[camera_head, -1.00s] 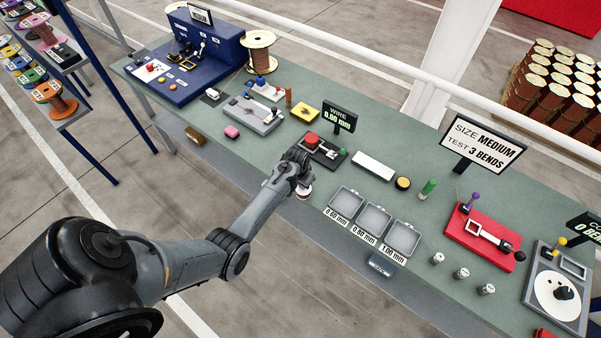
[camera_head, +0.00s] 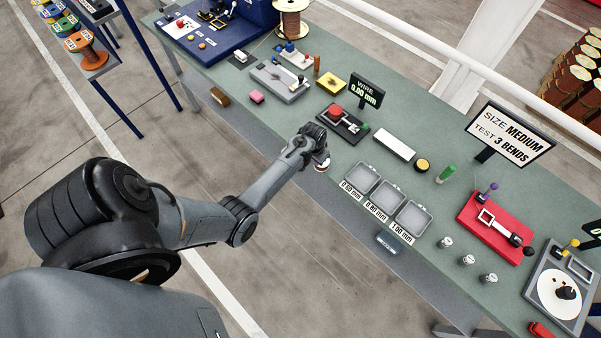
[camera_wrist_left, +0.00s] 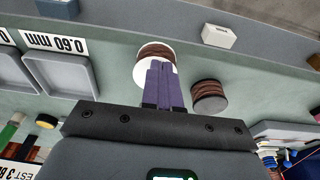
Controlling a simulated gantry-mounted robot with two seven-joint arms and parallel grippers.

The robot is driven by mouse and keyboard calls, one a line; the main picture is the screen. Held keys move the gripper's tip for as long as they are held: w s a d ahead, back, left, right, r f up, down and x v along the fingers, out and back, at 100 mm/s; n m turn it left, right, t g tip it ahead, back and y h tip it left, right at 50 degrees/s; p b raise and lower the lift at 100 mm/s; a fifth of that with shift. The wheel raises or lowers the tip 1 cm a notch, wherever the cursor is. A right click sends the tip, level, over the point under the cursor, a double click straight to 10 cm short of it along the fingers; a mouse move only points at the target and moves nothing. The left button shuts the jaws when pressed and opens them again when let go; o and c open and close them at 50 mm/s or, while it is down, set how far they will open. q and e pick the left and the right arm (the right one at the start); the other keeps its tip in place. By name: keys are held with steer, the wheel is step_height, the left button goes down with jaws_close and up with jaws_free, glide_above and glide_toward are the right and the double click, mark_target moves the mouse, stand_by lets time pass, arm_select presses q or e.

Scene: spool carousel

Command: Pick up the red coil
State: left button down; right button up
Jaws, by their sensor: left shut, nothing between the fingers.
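My left gripper (camera_head: 320,160) hangs at the near edge of the green bench in the head view, left of the grey trays. In the left wrist view its purple fingers (camera_wrist_left: 163,85) are shut and empty. A coil with dark reddish-brown winding and a white flange (camera_wrist_left: 156,50) is just beyond the fingertips, partly hidden by them. A second brown coil with dark ends (camera_wrist_left: 209,97) stands right of the fingers, apart from them. Both look brown, so I cannot tell which is the red coil. My right gripper is not in view.
Three grey trays (camera_head: 385,195) with size labels lie right of my gripper. A black fixture with a red knob (camera_head: 338,116) stands behind it. A small white block (camera_wrist_left: 218,36) is near the coils. The red bending fixture (camera_head: 495,228) is farther right.

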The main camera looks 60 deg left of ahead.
arm_select(q)
steer(key=c, duration=1.8)
jaws_free()
steer(key=s, duration=0.2)
steer(key=s+d, duration=0.1)
steer(key=s, duration=0.2)
steer(key=s+d, duration=0.1)
steer(key=s, duration=0.2)
steer(key=shift+c, duration=0.2)
steer(key=o, duration=0.7)
steer(key=shift+s+d, duration=0.2)
steer(key=shift+s, duration=0.3)
steer(key=o, duration=1)
